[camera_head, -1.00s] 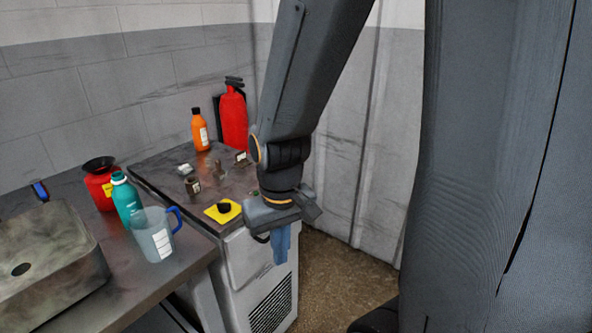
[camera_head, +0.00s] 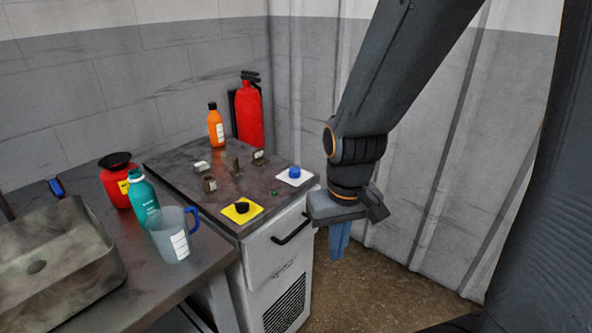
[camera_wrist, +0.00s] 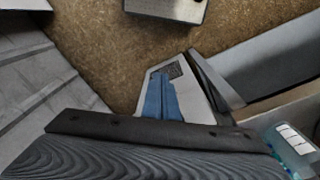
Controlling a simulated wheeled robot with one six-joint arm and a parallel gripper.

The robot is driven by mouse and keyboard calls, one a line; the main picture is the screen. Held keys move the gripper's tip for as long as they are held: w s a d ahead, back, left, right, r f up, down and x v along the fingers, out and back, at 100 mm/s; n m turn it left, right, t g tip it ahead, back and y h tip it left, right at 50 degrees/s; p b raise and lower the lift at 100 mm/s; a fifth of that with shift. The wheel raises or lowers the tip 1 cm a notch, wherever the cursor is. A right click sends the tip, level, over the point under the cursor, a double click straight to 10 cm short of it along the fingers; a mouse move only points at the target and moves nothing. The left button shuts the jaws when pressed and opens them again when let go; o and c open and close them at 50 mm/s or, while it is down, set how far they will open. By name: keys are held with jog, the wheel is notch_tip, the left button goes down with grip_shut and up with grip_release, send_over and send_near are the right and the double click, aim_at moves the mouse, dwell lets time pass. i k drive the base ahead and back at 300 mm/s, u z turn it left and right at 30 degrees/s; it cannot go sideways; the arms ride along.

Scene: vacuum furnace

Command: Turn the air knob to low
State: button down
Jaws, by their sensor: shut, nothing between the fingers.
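Two knobs sit on the dark top of the cabinet (camera_head: 205,184) in the head view. A black knob (camera_head: 242,207) is on a yellow plate (camera_head: 229,214) near the front corner. A blue knob (camera_head: 295,172) is on a white plate (camera_head: 305,180) near the right edge. I cannot read which is the air knob or its setting. My gripper (camera_head: 339,256) points down with blue fingers shut and empty, right of the cabinet, over the floor and apart from both knobs. The blue fingers also show in the wrist view (camera_wrist: 160,98); neither knob shows there.
Small fittings (camera_head: 210,184) stand on the cabinet top. An orange bottle (camera_head: 216,128) and a red extinguisher (camera_head: 249,115) are behind. A clear jug (camera_head: 170,236), teal bottle (camera_head: 142,197), red container (camera_head: 116,188) and metal sink (camera_head: 62,250) are left. A black handle (camera_head: 291,231) projects from the cabinet front.

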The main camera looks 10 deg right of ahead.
aim_at(294, 172)
jog(key=z, duration=0.3)
jog(key=k, duration=0.35)
jog(key=z, duration=1)
jog(key=i, duration=0.8)
jog(key=u, duration=1.2)
jog(key=i, duration=0.7)
jog(key=u, duration=0.7)
